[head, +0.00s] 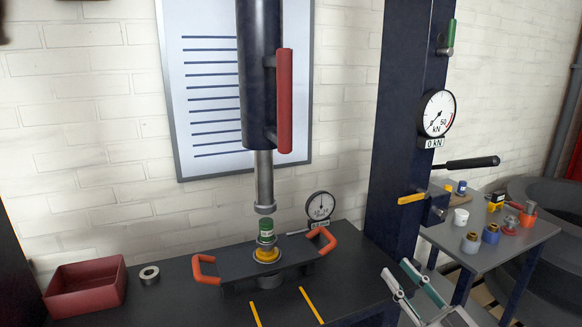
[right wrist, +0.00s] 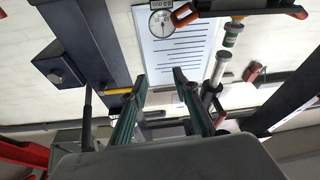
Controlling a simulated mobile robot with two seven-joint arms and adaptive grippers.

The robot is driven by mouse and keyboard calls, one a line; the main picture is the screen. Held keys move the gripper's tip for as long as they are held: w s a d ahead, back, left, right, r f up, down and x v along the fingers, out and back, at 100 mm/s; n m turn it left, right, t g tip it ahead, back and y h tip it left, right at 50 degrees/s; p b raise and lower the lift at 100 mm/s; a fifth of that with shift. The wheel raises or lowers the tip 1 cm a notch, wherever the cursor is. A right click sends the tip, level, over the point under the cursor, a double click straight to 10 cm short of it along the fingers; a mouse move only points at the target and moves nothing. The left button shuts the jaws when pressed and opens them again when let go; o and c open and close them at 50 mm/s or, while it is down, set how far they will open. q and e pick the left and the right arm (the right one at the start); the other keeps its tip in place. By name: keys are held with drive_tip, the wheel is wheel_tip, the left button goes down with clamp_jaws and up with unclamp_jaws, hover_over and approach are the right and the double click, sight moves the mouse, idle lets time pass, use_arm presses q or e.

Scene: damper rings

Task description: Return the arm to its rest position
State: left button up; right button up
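My right gripper (head: 396,269) is at the lower right of the head view, in front of the press column (head: 404,130). Its two green-and-grey fingers are apart with nothing between them. In the right wrist view, which looks upside down, the same fingers (right wrist: 159,76) stand apart and empty. My left gripper does not show. The press ram (head: 264,180) hangs above a green-topped stack (head: 266,232) on a yellow ring (head: 267,255) in the black fixture plate (head: 225,262) with orange handles. A small gap shows between ram and stack.
A red tray (head: 86,290) and a loose ring (head: 149,275) lie on the dark bench at left. A black lever (head: 470,163) juts right from the column. A side table (head: 520,250) with several small parts stands at right. A dial gauge (head: 320,206) stands behind the fixture.

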drive_tip(key=s+f+m+g+h, duration=0.25)
drive_tip(key=s+f, duration=0.25)
drive_tip(key=f, duration=0.6)
drive_tip(key=s+f+m+g+h, duration=0.15)
drive_tip(key=s+f+h, duration=0.3)
drive_tip(key=f, duration=0.65)
drive_tip(key=s+a+f+g, duration=0.2)
drive_tip(key=s+f, duration=0.4)
drive_tip(key=s, duration=0.1)
drive_tip(key=s+a+f+n+g, duration=0.1)
drive_tip(key=s+a+f+g, duration=0.1)
drive_tip(key=s+f, duration=0.5)
drive_tip(key=shift+s+n+g, duration=0.15)
drive_tip(key=shift+n+g, duration=0.15)
